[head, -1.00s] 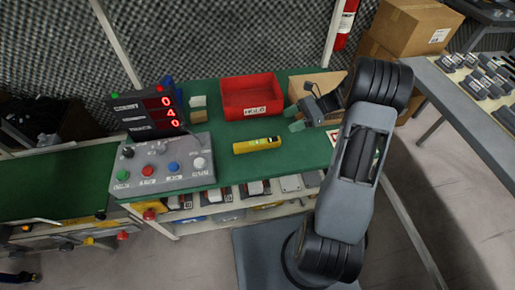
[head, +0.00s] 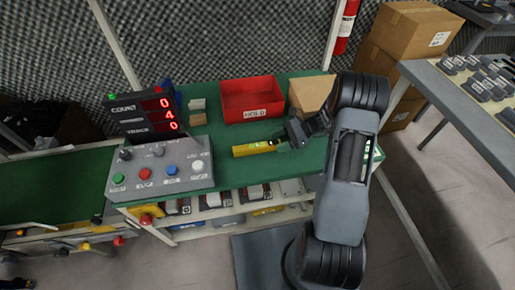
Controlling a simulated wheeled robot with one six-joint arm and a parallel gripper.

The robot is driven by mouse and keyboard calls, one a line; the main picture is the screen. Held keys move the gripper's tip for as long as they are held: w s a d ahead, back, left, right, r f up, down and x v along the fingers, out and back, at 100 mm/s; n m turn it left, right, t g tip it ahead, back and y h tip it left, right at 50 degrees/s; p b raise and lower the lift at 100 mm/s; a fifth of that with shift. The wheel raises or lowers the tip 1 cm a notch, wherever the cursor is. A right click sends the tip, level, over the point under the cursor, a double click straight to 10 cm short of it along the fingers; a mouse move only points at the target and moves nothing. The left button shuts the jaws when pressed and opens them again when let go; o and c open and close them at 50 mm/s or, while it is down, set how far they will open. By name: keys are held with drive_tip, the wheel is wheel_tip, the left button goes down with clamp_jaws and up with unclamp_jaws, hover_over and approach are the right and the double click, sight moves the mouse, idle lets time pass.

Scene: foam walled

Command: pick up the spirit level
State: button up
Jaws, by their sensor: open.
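The spirit level (head: 254,148) is a short yellow bar with a green patch, lying flat on the green bench top (head: 222,170) in front of the red bin. My gripper (head: 283,143) is at the right end of the level, low over the bench, with its fingers pointing left. It is open. The fingers overlap the level's right end in this view. I cannot tell whether they touch it or stand around it.
A red bin (head: 252,114) stands behind the level, with a cardboard box (head: 312,92) to its right. A grey control box (head: 160,170) with buttons and a counter display (head: 147,113) stand to the left. Small blocks (head: 198,104) lie left of the bin.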

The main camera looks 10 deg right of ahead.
sight(275, 142)
drive_tip(key=shift+x, duration=1.55)
drive_tip(key=c, duration=1.1)
drive_tip(key=shift+r, duration=0.15)
